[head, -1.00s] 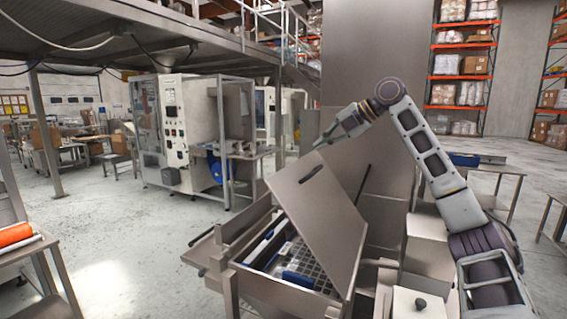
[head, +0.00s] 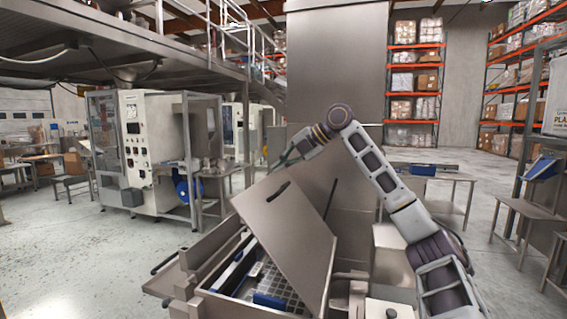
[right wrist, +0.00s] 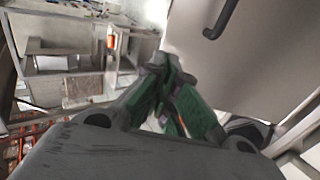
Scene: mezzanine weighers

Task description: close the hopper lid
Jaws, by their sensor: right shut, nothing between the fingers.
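My left gripper is not in view.
A tall steel column (head: 338,75) stands behind the lid. A dark rod (head: 330,198) rises beside the lid. A white machine (head: 145,150) stands at the left, and a steel table (head: 440,180) at the right. Open floor lies left of the hopper.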

